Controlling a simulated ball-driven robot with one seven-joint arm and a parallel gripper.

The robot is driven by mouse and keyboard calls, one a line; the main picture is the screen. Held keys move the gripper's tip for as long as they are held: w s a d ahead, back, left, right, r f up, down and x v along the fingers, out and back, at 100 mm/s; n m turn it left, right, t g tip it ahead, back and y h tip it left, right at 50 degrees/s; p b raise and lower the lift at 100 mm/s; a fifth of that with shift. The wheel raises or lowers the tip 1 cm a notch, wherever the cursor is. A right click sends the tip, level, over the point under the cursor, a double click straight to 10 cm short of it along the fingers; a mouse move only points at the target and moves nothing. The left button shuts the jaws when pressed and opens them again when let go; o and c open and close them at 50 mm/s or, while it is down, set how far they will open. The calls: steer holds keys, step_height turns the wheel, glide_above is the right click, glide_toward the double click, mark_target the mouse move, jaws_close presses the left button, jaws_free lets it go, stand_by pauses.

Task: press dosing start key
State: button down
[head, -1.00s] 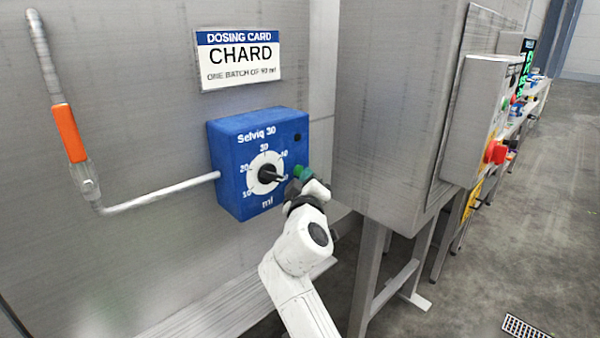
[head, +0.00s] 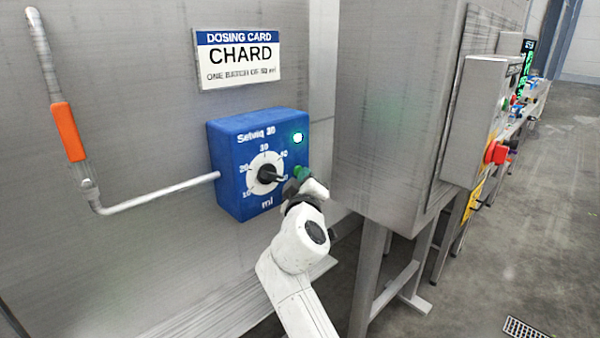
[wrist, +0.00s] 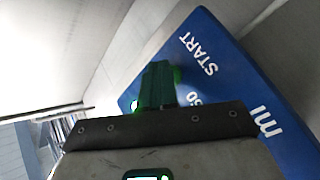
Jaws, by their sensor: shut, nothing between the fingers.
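The blue dosing unit (head: 232,165), marked "Selviq 30", is fixed to the steel wall, with a white dial and a black pointer knob (head: 268,174). The green start key (head: 302,172) sits at its right side, partly hidden by my gripper. My gripper (head: 293,186) is shut and empty, its tips at the key. A lamp (head: 298,137) at the unit's upper right glows green-white.
A dosing card (head: 238,60) reading CHARD hangs above the unit. A pipe with an orange lever handle (head: 68,132) is at left. A steel cabinet (head: 390,110) stands close at right, with a control box and red button (head: 496,153) beyond.

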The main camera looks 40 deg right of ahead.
steer(key=shift+s, duration=0.8)
steer(key=shift+s+p, duration=0.15)
steer(key=shift+p, duration=0.15)
steer(key=s+p, duration=0.1)
steer(key=s, duration=0.3)
steer(key=shift+s+d, duration=0.15)
steer(key=shift+s, duration=0.25)
stand_by(0.6)
steer(key=s+a+f+m+g+y, duration=0.15)
steer(key=s+f, duration=0.25)
steer(key=f, duration=0.4)
steer(key=s+a+f+m+g+y, duration=0.1)
steer(key=s+f+g+y, duration=0.25)
steer(key=f, duration=0.35)
steer(key=s+a+f+g+y, duration=0.2)
steer(key=s+a+f, duration=0.2)
steer(key=s, duration=0.4)
steer(key=s+a+f+g+y, duration=0.3)
steer(key=s+a+f, duration=0.2)
steer(key=s+f, duration=0.2)
steer(key=s+a+f+n+g+y, duration=0.1)
steer(key=s+a+f, duration=0.4)
steer(key=s, duration=0.5)
steer(key=shift+f+g+y, duration=0.75)
steer(key=shift+g+y, duration=0.05)
steer(key=shift+y, duration=0.1)
